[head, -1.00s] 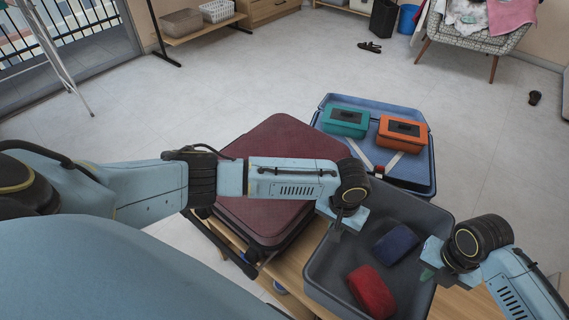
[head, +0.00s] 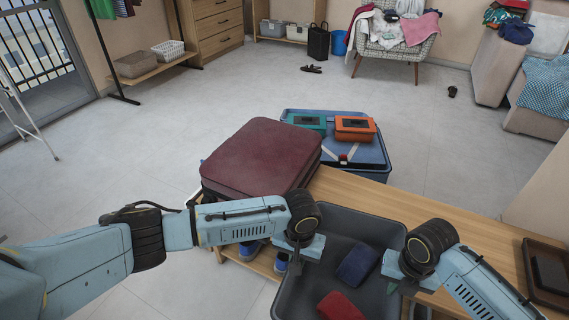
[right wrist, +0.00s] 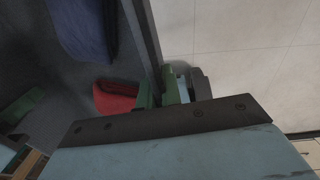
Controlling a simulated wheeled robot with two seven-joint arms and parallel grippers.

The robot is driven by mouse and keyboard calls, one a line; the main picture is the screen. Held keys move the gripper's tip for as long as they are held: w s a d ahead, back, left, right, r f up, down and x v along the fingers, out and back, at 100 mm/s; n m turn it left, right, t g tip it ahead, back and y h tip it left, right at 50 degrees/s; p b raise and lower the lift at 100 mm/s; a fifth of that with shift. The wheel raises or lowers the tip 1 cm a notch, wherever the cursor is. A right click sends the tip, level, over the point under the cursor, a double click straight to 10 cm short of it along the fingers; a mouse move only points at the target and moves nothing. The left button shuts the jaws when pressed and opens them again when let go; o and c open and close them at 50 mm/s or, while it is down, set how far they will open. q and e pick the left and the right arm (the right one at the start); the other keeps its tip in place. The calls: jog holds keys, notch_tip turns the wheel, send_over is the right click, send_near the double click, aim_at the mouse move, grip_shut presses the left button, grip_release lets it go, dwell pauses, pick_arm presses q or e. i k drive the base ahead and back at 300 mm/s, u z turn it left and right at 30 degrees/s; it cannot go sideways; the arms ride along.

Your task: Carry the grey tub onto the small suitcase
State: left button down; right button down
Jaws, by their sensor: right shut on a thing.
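The grey tub (head: 366,226) is low in the head view, held between my two grippers and overlapping the front of the wooden bench. A dark blue folded cloth (head: 357,264) and a red one (head: 340,306) lie inside it. My left gripper (head: 298,262) is shut on its left rim. My right gripper (head: 408,286) is shut on its right rim; the right wrist view shows the tub wall (right wrist: 143,35) running to the green fingers (right wrist: 160,91). The maroon suitcase (head: 262,158) lies flat and closed on the bench's left end, its top bare. The tub's underside is hidden.
The wooden bench (head: 455,217) has bare wood right of the suitcase and a dark tray (head: 545,270) at far right. A blue open case (head: 375,178) with teal (head: 307,122) and orange (head: 355,128) boxes stands behind. Blue shoes (head: 250,248) show under the bench.

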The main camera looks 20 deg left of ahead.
aim_at(264, 151)
jog(key=z, duration=0.5)
jog(key=k, duration=0.1)
jog(key=z, duration=2.25)
jog(key=k, duration=1.45)
jog(key=u, duration=2.55)
